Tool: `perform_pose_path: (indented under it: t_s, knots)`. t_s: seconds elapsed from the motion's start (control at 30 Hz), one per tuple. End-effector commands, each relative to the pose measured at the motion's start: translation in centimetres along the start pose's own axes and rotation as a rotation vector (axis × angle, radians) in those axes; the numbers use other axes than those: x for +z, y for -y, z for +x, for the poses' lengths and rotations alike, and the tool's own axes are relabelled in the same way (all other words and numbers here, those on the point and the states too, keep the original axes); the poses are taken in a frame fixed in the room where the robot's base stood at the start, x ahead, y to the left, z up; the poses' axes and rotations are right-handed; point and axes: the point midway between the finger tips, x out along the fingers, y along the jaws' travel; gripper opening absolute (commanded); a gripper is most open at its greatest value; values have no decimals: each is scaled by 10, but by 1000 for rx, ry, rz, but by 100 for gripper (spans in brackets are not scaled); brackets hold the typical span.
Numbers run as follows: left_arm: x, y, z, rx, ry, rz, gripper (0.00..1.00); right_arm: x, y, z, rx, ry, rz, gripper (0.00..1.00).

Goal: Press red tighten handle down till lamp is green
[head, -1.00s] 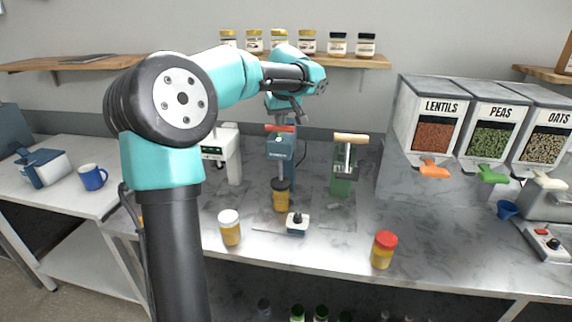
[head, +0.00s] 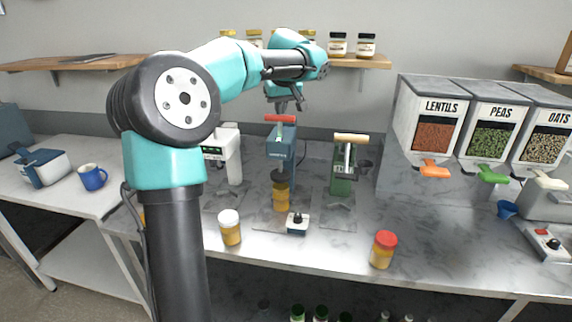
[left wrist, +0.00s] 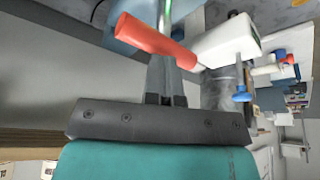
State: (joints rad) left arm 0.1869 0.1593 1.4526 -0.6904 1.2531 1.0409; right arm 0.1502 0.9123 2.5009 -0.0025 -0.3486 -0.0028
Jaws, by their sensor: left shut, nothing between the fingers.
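The red handle (head: 280,118) sits at the top of the blue press (head: 281,150) in the middle of the counter. It also shows large in the left wrist view (left wrist: 155,42), just beyond my fingers. My left gripper (head: 291,104) is shut and empty, close above the handle; I cannot tell whether it touches. An amber jar (head: 281,198) stands under the press's dark round head (head: 280,176). A small green glow shows at the top edge of the left wrist view; I cannot tell whether it is the lamp. My right gripper is not in view.
A white machine (head: 222,155) stands left of the press and a green press (head: 343,168) with a wooden handle right of it. A white-lidded jar (head: 230,228), a small button box (head: 298,222) and a red-lidded jar (head: 383,249) stand in front.

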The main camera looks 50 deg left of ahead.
Motion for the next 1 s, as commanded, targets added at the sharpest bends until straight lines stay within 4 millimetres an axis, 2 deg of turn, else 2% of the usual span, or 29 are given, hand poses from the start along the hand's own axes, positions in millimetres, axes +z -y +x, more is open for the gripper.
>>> perform_pose_path:
  t_s: [1.0]
  knots:
    - [-31, 0, -73, 2, -1, -1, 0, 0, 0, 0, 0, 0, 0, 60]
